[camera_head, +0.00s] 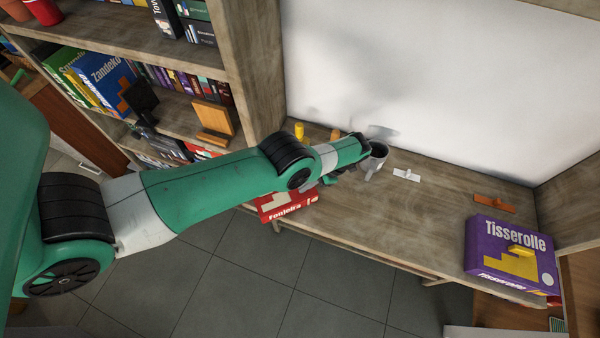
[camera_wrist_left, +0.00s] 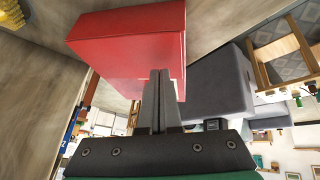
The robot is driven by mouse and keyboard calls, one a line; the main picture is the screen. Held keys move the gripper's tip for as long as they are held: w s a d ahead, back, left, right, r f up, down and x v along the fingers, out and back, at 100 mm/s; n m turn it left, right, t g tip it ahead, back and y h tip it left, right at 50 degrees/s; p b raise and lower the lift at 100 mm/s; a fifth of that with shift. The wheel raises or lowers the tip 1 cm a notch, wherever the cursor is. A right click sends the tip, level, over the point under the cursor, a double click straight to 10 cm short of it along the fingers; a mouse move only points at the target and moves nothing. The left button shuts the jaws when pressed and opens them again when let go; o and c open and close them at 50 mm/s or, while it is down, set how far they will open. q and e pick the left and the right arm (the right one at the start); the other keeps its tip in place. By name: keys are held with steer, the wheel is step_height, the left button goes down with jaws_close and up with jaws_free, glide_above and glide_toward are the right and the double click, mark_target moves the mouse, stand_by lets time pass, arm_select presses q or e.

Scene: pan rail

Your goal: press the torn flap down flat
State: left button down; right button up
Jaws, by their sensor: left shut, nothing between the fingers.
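The red box (camera_head: 287,207), with white lettering and a pale pattern, sits at the front edge of the wooden desk in the head view, partly behind my left arm. In the left wrist view the red box (camera_wrist_left: 130,38) is close up, just beyond my left gripper (camera_wrist_left: 160,74). The gripper's fingers are together with nothing between them, and their tips overlap the box in the picture. I cannot tell whether they touch it. I cannot clearly make out a torn flap. My right gripper is in neither view.
A white object (camera_head: 406,175), an orange piece (camera_head: 494,203) and a purple box (camera_head: 511,252) lie further right. The desk's middle is clear. A bookshelf (camera_head: 255,70) stands left.

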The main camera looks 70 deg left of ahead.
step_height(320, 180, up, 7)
steer(key=p, duration=0.7)
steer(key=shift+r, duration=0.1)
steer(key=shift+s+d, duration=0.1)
